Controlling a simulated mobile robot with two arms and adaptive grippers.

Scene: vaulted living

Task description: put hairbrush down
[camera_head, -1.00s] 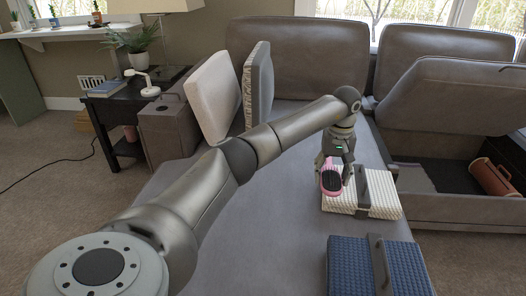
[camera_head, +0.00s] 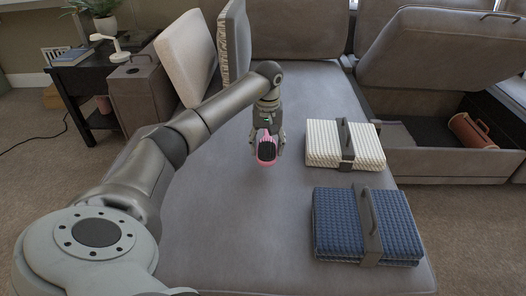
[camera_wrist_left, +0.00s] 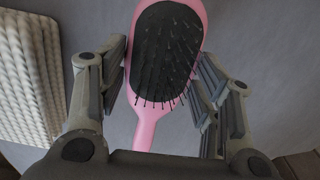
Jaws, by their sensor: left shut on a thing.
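The pink hairbrush (camera_head: 266,160) has a black bristle pad and hangs from my left gripper (camera_head: 267,143) over the grey sofa seat (camera_head: 230,200). In the left wrist view the hairbrush (camera_wrist_left: 168,60) shows its bristles toward the camera, with the pink handle toward the palm. The fingers of my left gripper (camera_wrist_left: 165,85) are on both sides of it, shut on it. I cannot tell how far the brush is above the seat. My right gripper is not in view.
A folded cream blanket (camera_head: 318,155) and a folded blue blanket (camera_head: 335,220), each with a grey strap, lie right of the brush. Cushions (camera_head: 185,58) stand at the back left. An open storage seat (camera_head: 430,165) is at the right. The seat around the brush is clear.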

